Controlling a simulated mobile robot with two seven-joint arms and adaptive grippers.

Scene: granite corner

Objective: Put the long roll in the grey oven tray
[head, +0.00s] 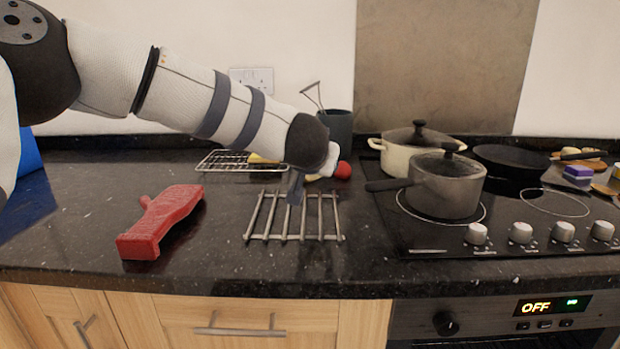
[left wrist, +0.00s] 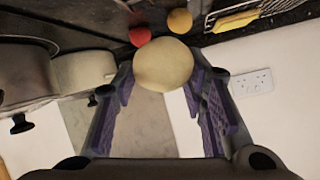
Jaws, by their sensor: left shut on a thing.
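My left gripper (left wrist: 160,100) is shut on a pale cream rounded thing (left wrist: 163,63), which sits between the purple-padded fingers near their tips. From this angle I cannot tell whether it is the long roll seen end-on. In the head view my left gripper (head: 296,188) hangs over the back of a barred metal rack (head: 248,217); the held thing is not clear there. I see no plain grey oven tray for certain. A wire rack (head: 222,162) with a yellow thing (head: 262,158) lies at the back, partly behind my arm. My right gripper is not in view.
A red object (head: 165,218) lies on the counter at left. A red ball (head: 343,171) is behind the barred rack. A grey saucepan (head: 445,185), a cream pot (head: 400,157) and a black pan (head: 510,160) stand on the hob at right.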

